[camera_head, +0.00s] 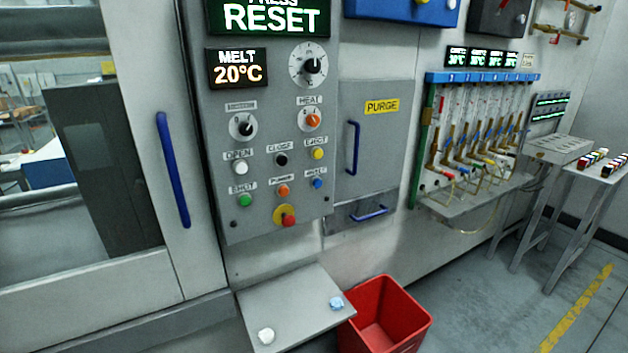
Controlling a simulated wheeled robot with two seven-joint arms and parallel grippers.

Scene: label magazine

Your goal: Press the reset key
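The machine's control panel (262,150) is upright left of the middle, and a display (268,16) at its top reads "PRESS RESET". Below the knobs are small round keys: white (240,168) under "OPEN", black (281,160) under "CLOSE" and yellow (317,153) under "EJECT". Lower are a green key (245,200) under "SHOT", an orange key (282,191) and a blue key (317,184). The labels over the orange and blue keys are too small to read surely, so I cannot tell which key is reset. Neither gripper is in view.
A red stop button (287,218) on yellow sits below the keys. A grey shelf (290,306) juts out underneath, bearing one white and one pale blue item. A red bin (388,318) stands beside it. A blue door handle (172,170) is at left.

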